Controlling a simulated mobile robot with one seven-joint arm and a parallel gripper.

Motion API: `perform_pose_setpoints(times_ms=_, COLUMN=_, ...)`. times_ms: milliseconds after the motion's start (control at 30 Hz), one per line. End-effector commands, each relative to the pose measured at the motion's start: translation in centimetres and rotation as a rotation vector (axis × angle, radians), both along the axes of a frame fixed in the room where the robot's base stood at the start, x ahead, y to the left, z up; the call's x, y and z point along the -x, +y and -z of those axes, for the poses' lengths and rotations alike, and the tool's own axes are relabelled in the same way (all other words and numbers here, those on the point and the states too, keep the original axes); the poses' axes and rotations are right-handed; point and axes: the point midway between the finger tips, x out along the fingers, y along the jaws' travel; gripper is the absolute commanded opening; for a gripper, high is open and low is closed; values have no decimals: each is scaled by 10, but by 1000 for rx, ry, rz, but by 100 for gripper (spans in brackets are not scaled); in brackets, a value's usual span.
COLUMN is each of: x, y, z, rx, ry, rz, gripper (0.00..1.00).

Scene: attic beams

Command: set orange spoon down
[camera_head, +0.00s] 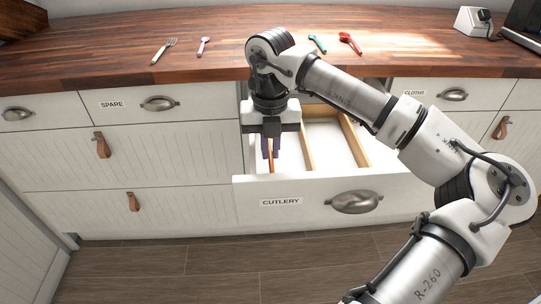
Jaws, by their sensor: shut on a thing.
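My gripper (271,150) points down into the open drawer labelled CUTLERY (318,188), over its left part. Its dark fingers are shut on the orange spoon (271,166), of which only a thin orange strip shows between and below the fingertips. The rest of the spoon is hidden by the fingers and the drawer front. I cannot tell whether the spoon touches the drawer floor. Wooden dividers (353,140) split the drawer into compartments; those in the middle and right look empty where I see them.
On the wooden counter (110,60) lie a fork (164,50), a pinkish spoon (203,46), a teal utensil (318,43) and a red spoon (350,42). A white appliance (473,22) stands at the back right. Closed drawers labelled SPARE (112,105) and CLOTHS (414,93) flank the open one.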

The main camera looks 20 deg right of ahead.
Motion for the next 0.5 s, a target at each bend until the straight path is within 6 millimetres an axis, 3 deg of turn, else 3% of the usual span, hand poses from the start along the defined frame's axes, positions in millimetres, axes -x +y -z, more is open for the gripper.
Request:
perform_pose_setpoints(times_ms=167, x=0, y=0, z=25, rx=-2, ry=2, rz=0, gripper=0)
perform_pose_setpoints(times_ms=500, x=0, y=0, z=30, rx=0, ry=1, rz=1, gripper=0)
